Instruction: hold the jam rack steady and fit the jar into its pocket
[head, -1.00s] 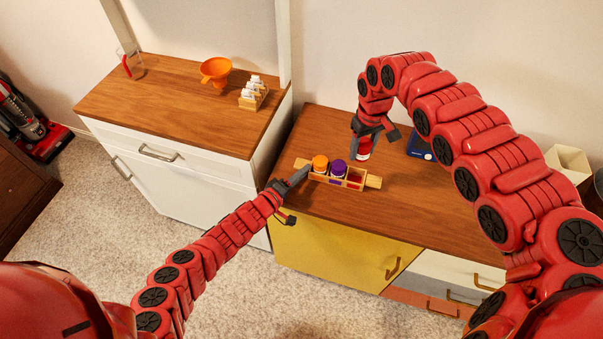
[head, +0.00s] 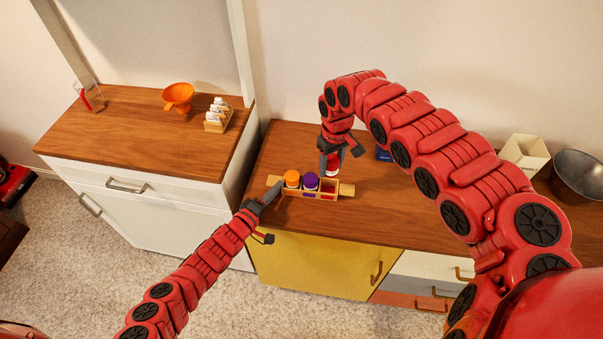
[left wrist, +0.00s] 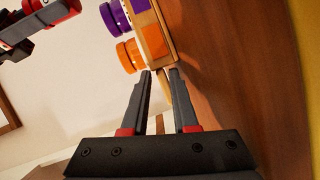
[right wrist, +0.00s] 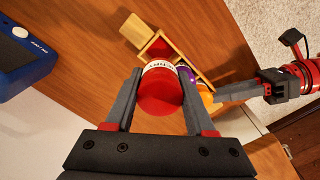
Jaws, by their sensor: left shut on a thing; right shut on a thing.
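The wooden jam rack (head: 320,194) sits near the front edge of the wooden counter. An orange-lidded jar (head: 292,179) and a purple-lidded jar (head: 311,181) stand in its pockets. The right-hand pocket (head: 329,187) is empty, with a red patch inside in the right wrist view (right wrist: 158,47). My left gripper (head: 272,193) is shut on the rack's left end handle, seen between its fingertips in the left wrist view (left wrist: 161,76). My right gripper (head: 333,153) is shut on a red jar (head: 333,165). The jar is just behind the empty pocket; its exact height is unclear.
A blue box (head: 383,154) stands behind and right of the rack. A cream container (head: 522,150) and a metal bowl (head: 578,175) are farther right. An orange funnel (head: 178,97) and a small rack (head: 218,115) stand on the left cabinet. Counter right of the rack is clear.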

